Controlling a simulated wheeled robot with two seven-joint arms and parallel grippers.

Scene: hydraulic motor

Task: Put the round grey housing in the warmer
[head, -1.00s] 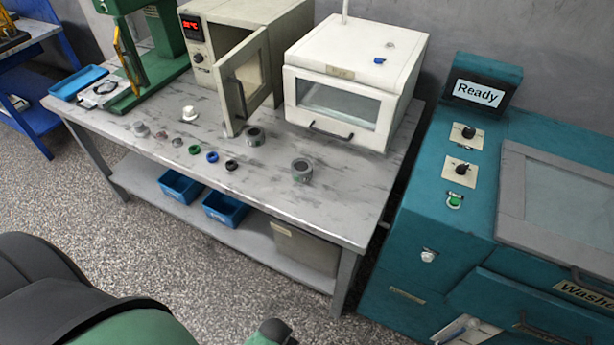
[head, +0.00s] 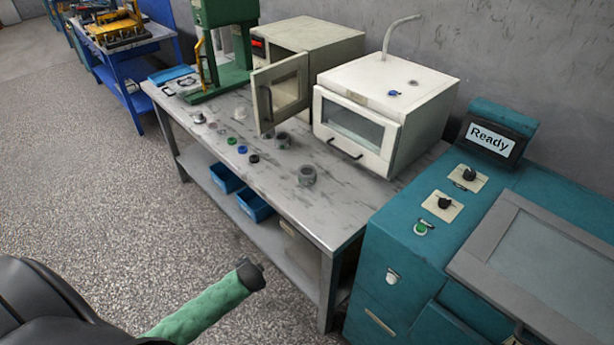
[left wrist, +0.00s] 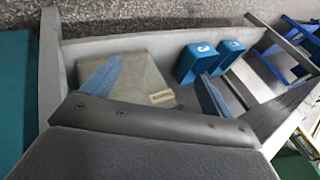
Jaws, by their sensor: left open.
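My right gripper is not in view.
A white cabinet (head: 425,85) with a window stands right of the oven. A teal washer (head: 390,240) reading "Ready" adjoins the bench's right end. Several small parts lie left of the housings. Blue bins (head: 252,205) and a beige box (left wrist: 135,75) are on the lower shelf.

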